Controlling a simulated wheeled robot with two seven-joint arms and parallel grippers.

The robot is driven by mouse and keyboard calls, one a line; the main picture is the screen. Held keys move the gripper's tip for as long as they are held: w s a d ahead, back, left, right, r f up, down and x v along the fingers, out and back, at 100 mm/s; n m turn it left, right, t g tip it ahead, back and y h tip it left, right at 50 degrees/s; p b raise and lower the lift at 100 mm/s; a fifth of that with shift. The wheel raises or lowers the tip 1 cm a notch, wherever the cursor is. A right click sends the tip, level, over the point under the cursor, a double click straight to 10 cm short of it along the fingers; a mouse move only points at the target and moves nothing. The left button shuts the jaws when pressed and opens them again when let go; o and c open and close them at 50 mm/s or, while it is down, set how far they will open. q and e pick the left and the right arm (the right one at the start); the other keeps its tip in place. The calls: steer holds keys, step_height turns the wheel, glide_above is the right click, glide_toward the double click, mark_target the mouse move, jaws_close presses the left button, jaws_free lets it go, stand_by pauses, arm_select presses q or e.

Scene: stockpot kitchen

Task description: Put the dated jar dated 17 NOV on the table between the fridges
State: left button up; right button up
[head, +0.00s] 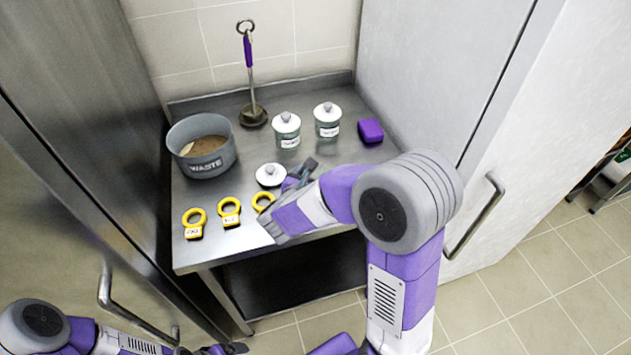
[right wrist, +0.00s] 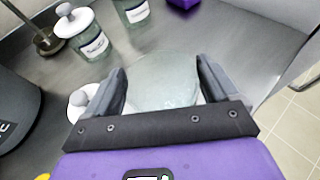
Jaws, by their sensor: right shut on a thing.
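My right gripper (head: 299,175) is over the front right of the steel table (head: 325,205). In the right wrist view, its fingers (right wrist: 163,90) are shut on a pale, see-through glass jar (right wrist: 165,72). No label shows on this jar, so its date cannot be read. Two glass jars with white knobbed lids and white labels stand upright behind it, a left jar (head: 287,130) and a right jar (head: 327,120). Their print is too small to read. A white knobbed lid (head: 269,174) shows just left of the right gripper. My left gripper (head: 230,348) is low at the bottom edge; its jaws are unclear.
A grey WASTE pot (head: 205,168) stands at the table's left, with a purple-handled tool (head: 250,80) behind. Several yellow ring tags (head: 229,212) lie along the front. A purple block (head: 370,130) is at the right. Fridges flank the table, the right one with a handle (head: 475,215).

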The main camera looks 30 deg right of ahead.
steer(key=shift+f, duration=0.4)
steer(key=shift+f, duration=0.2)
steer(key=o, duration=1.3)
steer(key=shift+r, duration=0.2)
steer(key=p+v, duration=0.3)
steer(key=v, duration=0.9)
